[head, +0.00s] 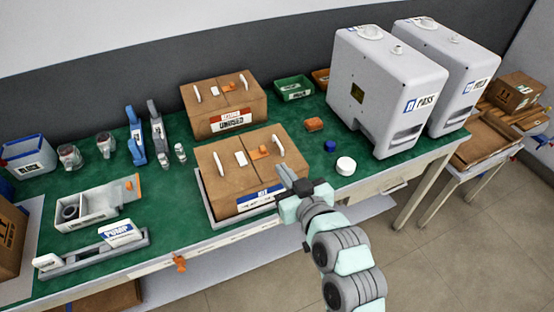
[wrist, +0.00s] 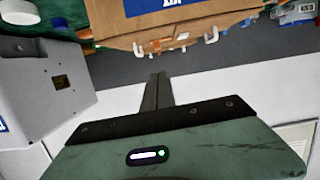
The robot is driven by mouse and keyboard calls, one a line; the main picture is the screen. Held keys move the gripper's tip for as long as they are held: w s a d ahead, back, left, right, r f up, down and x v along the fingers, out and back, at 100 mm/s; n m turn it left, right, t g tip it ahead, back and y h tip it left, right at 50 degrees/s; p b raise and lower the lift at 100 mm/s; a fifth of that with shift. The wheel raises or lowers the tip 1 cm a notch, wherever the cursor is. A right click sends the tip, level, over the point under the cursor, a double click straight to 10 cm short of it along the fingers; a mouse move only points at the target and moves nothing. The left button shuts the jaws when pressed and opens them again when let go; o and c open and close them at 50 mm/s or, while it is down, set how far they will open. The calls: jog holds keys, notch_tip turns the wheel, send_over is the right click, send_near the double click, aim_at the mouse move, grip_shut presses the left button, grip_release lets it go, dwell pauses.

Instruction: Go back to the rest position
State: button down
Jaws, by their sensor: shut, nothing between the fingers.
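My gripper (head: 284,176) is at the front right of the near cardboard box in the head view, with its fingers together and nothing held. In the wrist view the closed fingers (wrist: 157,92) point up the picture toward a cardboard box (wrist: 180,30) with a blue label. In the head view the near box (head: 228,186) sits closed in a grey tray on the green table, with white handles and an orange latch on top. My gripper's tip overlaps the box's right edge in the head view; I cannot tell whether they touch.
A second box (head: 222,108) stands behind. Two grey dispensers, marked PASS (head: 385,95) and HOLD (head: 455,75), stand at the right. A white lid (head: 346,166) and a blue cap (head: 330,146) lie nearby. A pump tray (head: 95,255) is at the left. The floor front right is open.

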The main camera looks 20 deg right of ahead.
jog(key=shift+s+r, duration=0.1)
jog(key=shift+s, duration=0.3)
jog(key=shift+w, duration=0.1)
